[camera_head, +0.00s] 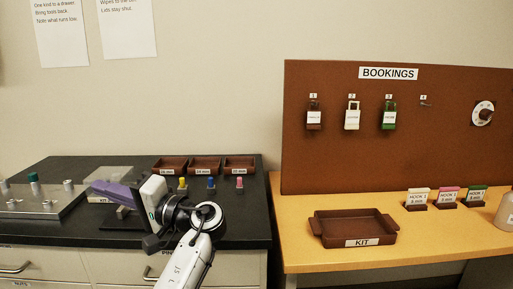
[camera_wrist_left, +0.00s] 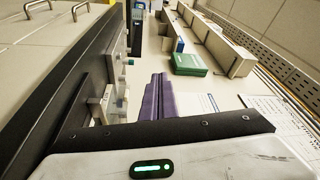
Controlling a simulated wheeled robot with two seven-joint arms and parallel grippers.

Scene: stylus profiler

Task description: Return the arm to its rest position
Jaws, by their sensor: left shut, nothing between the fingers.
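My left arm (camera_head: 192,255) comes in from the bottom of the head view and reaches left over the dark bench. My left gripper (camera_head: 97,187) has purple fingers that point left, beside a clear block on the bench top. In the left wrist view the two purple fingers (camera_wrist_left: 156,85) lie side by side, shut, with nothing seen between them. Whether the fingers touch anything on the bench cannot be told. My right gripper is in neither view.
The dark bench (camera_head: 245,222) holds a metal plate (camera_head: 30,205) with posts at left, three brown bins (camera_head: 205,165) and small coloured pegs near my wrist. To the right, a wooden table (camera_head: 300,255) holds a brown KIT tray (camera_head: 353,225) below the BOOKINGS board (camera_head: 340,165).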

